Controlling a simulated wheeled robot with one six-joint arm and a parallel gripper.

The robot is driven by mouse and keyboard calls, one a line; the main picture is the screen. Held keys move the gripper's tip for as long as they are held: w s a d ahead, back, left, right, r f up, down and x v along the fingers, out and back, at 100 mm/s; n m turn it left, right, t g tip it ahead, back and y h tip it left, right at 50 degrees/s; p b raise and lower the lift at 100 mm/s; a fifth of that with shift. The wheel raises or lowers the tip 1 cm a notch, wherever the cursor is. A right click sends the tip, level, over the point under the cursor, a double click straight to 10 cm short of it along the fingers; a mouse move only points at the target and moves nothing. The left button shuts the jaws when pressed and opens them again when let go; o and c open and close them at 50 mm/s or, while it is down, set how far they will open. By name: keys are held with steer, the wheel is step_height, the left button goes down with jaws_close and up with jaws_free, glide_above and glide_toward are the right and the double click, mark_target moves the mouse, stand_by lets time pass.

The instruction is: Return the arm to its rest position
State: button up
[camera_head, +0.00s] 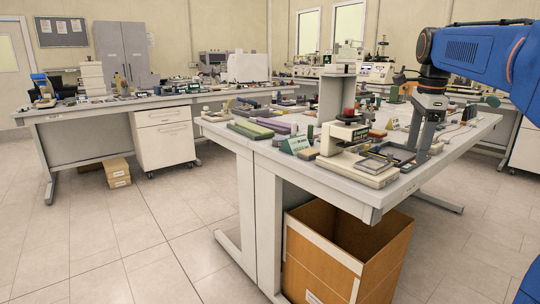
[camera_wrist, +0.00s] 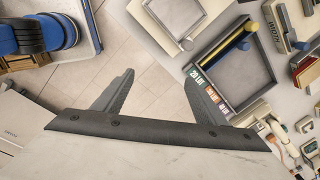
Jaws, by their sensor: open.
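My gripper (camera_wrist: 160,76) shows in the wrist view with its two dark fingers wide apart and nothing between them. Bare floor and part of a pale table edge lie beyond the fingertips. In the head view my blue arm (camera_head: 475,52) reaches in from the upper right over the right end of the near workbench (camera_head: 350,192). Its dark wrist hangs above the crowded bench top. There I cannot clearly separate the fingers from the equipment behind them.
A grey tray (camera_wrist: 246,92) with yellow and blue cylinders lies right of the fingers in the wrist view. A beige testing device (camera_head: 345,140) stands near the bench's front edge. An open cardboard box (camera_head: 335,262) sits below.

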steer(key=s+a+f+n+t, duration=0.1)
steer(key=s+a+f+n, duration=0.2)
steer(key=s+f+n, duration=0.4)
steer(key=s+a+f+n+t, duration=0.1)
steer(key=s+a+f+n, duration=0.3)
steer(key=s+f+n, duration=0.3)
steer(key=s+a+f+n+t, duration=0.1)
steer(key=s+a+f+n, duration=0.3)
steer(key=s+f, duration=0.8)
steer(key=s+n, duration=0.2)
steer(key=s, duration=0.2)
steer(key=shift+a+n+t, duration=0.15)
steer(key=shift+n+t, duration=0.15)
steer(key=shift+n, duration=0.1)
steer(key=shift+s+r, duration=0.1)
steer(key=shift+c, duration=0.6)
